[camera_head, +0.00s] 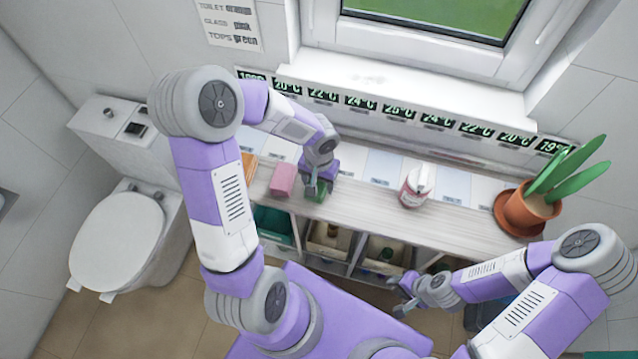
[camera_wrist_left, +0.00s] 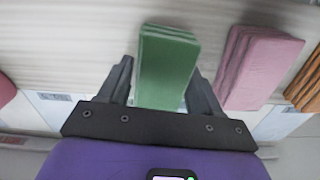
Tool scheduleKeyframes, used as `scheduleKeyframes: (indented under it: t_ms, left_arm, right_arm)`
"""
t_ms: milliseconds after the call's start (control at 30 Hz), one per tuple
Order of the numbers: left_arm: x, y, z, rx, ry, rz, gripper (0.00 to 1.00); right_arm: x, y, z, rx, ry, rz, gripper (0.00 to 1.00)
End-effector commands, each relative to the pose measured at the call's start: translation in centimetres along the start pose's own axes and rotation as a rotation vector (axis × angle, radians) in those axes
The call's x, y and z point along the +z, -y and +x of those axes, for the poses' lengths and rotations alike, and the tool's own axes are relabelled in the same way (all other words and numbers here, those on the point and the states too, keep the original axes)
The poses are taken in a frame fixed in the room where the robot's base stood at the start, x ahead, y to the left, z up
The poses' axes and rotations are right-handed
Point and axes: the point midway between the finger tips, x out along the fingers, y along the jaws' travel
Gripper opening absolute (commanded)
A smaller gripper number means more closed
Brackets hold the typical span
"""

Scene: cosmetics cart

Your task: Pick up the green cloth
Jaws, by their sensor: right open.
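The green cloth (camera_wrist_left: 168,65), a folded block, lies on the pale counter between the fingers of my left gripper (camera_wrist_left: 160,75). These fingers are open, one on each side of the cloth, with a narrow gap at its left side. In the head view, the left gripper (camera_head: 318,188) comes down over the green cloth (camera_head: 320,196) and partly hides it. My right gripper (camera_head: 402,300) is open and empty, low in front of the shelf unit.
A pink cloth (camera_head: 283,180) lies close left of the green one, with an orange striped cloth (camera_head: 250,168) beyond. Bins (camera_head: 328,241) fill the shelf below. A toilet (camera_head: 118,240) stands left.

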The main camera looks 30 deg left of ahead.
Motion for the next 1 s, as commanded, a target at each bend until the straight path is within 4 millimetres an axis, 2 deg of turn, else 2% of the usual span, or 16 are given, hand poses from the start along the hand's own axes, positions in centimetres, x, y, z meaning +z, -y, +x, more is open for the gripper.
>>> scheduleKeyframes:
  t_ms: [33,133,333,433,800,1000]
  left_arm:
    - [0.0,0.0,0.0,0.000,0.000,0.000,0.48]
    - [0.0,0.0,0.0,0.000,0.000,0.000,0.34]
    - [0.0,0.0,-0.1,0.000,-0.001,0.000,0.34]
    - [-0.1,0.0,-0.7,0.000,-0.002,-0.001,0.34]
    - [-0.1,0.0,-7.8,0.000,-0.006,-0.001,0.34]
    - [0.0,0.0,-9.8,0.000,-0.001,0.000,0.34]
  right_arm:
    - [0.0,0.0,0.0,0.000,0.000,0.000,0.43]
    - [0.0,0.0,0.0,0.000,0.000,0.000,0.43]
    - [0.0,0.0,0.0,0.000,0.000,0.000,0.43]
    - [0.0,0.1,-0.2,0.000,0.000,0.000,0.43]
    - [0.1,0.7,-1.8,0.000,0.000,0.000,0.43]
    - [0.1,0.8,-2.0,0.000,0.000,0.000,0.43]
